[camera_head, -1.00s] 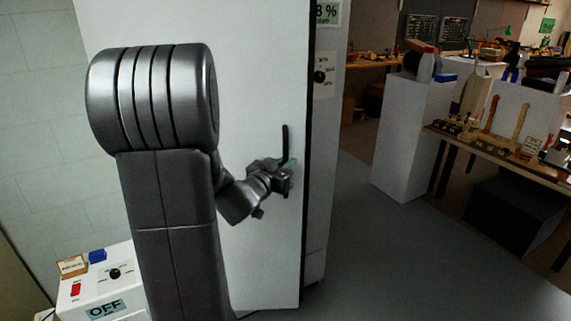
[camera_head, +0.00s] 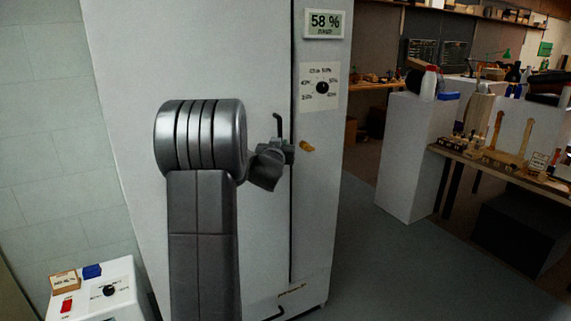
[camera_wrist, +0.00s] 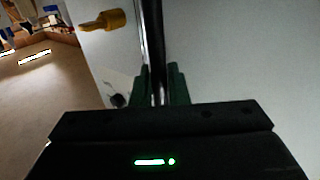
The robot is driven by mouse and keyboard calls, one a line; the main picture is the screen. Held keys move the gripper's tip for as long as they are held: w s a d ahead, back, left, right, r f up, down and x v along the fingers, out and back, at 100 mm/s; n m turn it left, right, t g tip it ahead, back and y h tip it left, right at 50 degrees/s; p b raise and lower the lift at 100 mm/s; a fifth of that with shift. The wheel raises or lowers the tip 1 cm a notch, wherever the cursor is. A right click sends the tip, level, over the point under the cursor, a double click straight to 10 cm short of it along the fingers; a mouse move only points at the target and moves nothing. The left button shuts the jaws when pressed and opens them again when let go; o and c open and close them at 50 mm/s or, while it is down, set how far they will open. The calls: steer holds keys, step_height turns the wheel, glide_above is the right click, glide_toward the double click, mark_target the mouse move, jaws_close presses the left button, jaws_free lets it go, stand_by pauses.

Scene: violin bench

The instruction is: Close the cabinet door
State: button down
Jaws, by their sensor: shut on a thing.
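The cabinet door (camera_head: 262,70) is a tall white panel. Its right edge stands along a dark vertical line beside the cabinet's front strip (camera_head: 318,190), nearly in line with it; I cannot tell whether a thin gap is left. The black bar handle (camera_head: 279,124) is near the door's right edge, and it runs upright in the wrist view (camera_wrist: 153,45). My gripper (camera_head: 287,152) is at the handle's lower part. Its green-tipped fingers (camera_wrist: 161,85) are on both sides of the bar, shut on it. My arm hides part of the door.
The cabinet strip carries a humidity display (camera_head: 324,24) reading 58 %, a dial plate (camera_head: 320,87) and a yellow knob (camera_head: 307,147) close to my gripper. A white box with a red switch (camera_head: 95,290) stands at lower left. Floor to the right is clear before a white pedestal (camera_head: 410,160).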

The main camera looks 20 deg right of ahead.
steer(key=shift+w+r+n+t+y+b, duration=0.15)
steer(key=shift+w+n+t+y+b, duration=0.15)
steer(key=shift+w, duration=0.55)
steer(key=shift+w+r+n+t+y+b, duration=0.15)
steer(key=shift+w+y+b, duration=0.25)
steer(key=shift+w, duration=0.4)
steer(key=c, duration=1.8)
jaws_free()
steer(key=shift+w+f, duration=0.15)
steer(key=shift+o, duration=0.2)
steer(key=shift+s+a+f, duration=0.1)
steer(key=shift+s+f, duration=0.05)
steer(key=shift+s, duration=0.05)
steer(key=o, duration=0.6)
steer(key=b+v, duration=0.1)
steer(key=v, duration=1.1)
steer(key=shift+s+b, duration=0.3)
steer(key=shift+b, duration=0.05)
steer(key=shift+c, duration=0.2)
steer(key=shift+o, duration=1.3)
steer(key=shift+s+a, duration=0.2)
steer(key=shift+s, duration=0.1)
